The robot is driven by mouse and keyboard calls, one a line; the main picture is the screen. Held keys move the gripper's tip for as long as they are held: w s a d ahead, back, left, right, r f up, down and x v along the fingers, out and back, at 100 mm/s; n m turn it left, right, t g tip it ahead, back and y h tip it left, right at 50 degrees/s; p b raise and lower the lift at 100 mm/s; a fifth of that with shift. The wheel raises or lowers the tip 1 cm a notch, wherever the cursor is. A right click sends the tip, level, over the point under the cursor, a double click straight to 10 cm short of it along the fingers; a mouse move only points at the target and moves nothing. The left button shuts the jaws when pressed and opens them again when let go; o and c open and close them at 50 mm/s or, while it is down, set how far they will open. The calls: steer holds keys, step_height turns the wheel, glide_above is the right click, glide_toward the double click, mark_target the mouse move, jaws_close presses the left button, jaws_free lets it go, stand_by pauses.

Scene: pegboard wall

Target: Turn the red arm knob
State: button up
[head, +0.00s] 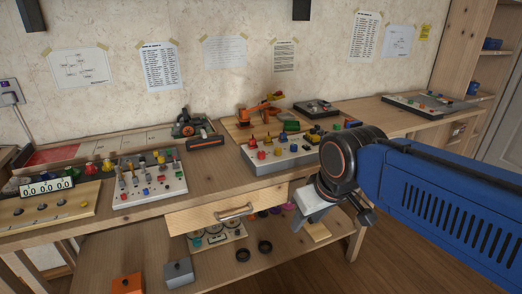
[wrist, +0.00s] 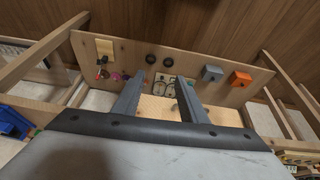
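A grey control panel (head: 285,158) with several coloured knobs sits on the workbench, right of centre in the head view. A small red knob (head: 277,151) shows on it, but I cannot tell whether it is the red arm knob. An orange toy arm (head: 262,107) stands on the wooden board behind the panel. My gripper (head: 312,208) hangs in front of the bench edge, below and to the right of the panel, apart from it. In the wrist view my gripper (wrist: 160,77) is open, with nothing between its fingers. The wrist view does not clearly show the panel's knobs.
Another switch panel (head: 150,187) and a counter panel (head: 45,206) stand to the left. A drawer (head: 228,208) with a metal handle is below the bench top. The lower shelf holds an orange box (wrist: 242,79), a grey box (wrist: 212,73) and black rings.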

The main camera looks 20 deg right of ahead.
steer(key=w+r+n+g, duration=0.2)
steer(key=w+r+n, duration=0.4)
steer(key=w+r, duration=0.75)
steer(key=n+g, duration=0.2)
steer(key=n, duration=0.4)
glide_toward(261, 152)
steer(key=f, duration=0.8)
steer(key=shift+w+f, duration=0.2)
jaws_close()
